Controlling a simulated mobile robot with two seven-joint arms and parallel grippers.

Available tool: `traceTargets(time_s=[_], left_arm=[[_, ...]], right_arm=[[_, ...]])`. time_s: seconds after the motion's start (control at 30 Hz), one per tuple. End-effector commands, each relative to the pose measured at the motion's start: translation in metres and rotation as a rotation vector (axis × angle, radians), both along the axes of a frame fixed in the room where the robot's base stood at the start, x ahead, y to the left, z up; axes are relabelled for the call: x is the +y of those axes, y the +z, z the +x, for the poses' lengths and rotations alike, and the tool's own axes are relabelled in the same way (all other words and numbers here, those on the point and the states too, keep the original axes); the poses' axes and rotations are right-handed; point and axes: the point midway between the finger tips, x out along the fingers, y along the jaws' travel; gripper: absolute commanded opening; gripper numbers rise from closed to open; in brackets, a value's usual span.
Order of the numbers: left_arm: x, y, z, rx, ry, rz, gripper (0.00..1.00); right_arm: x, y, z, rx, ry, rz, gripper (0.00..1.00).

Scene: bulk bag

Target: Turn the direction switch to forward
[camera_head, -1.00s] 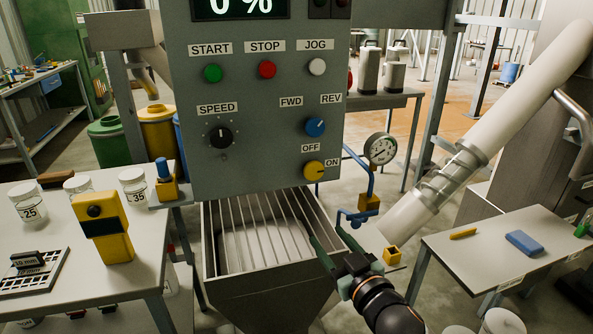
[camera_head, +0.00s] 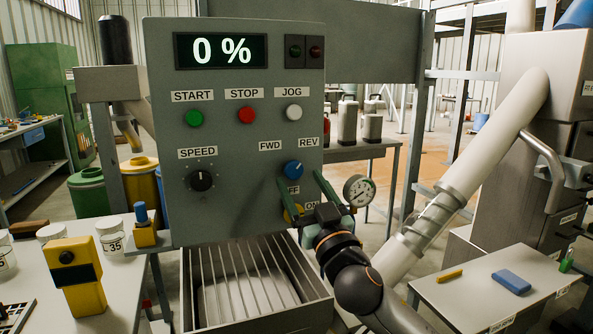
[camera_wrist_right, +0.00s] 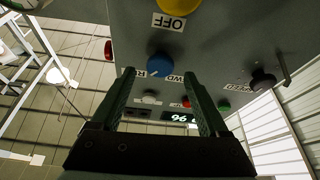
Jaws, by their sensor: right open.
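The direction switch is a blue knob (camera_head: 293,169) under the FWD and REV labels on the grey control panel (camera_head: 235,130). Its small white mark appears to lean to the upper right, toward REV. My right gripper (camera_head: 299,183) is open and empty just below the knob, its green fingertips apart on either side. In the right wrist view the blue knob (camera_wrist_right: 160,62) shows beyond and between the open fingers (camera_wrist_right: 160,75), with no clear contact. The fingers partly cover the yellow OFF/ON knob (camera_head: 293,212). My left gripper is not in view.
The black SPEED knob (camera_head: 201,180) is left of the blue knob. Green START (camera_head: 194,118), red STOP (camera_head: 247,115) and white JOG (camera_head: 293,112) buttons sit above. A gauge (camera_head: 359,190) stands right of the panel; a grated hopper (camera_head: 250,280) is below. The display reads 0 %.

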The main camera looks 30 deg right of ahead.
Motion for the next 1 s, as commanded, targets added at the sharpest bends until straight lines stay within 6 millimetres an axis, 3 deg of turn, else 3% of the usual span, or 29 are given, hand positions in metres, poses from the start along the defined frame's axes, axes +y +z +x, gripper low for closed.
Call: traceTargets(time_s=[0.23,0.63,1.0], left_arm=[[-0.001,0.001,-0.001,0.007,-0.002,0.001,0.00],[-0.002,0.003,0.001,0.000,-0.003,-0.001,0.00],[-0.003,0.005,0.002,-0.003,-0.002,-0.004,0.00]], right_arm=[[-0.005,0.011,0.025,0.001,-0.001,0.001,0.78],[-0.006,0.012,0.030,0.001,0.000,0.000,0.77],[-0.006,0.012,0.030,0.001,0.000,0.000,0.35]])
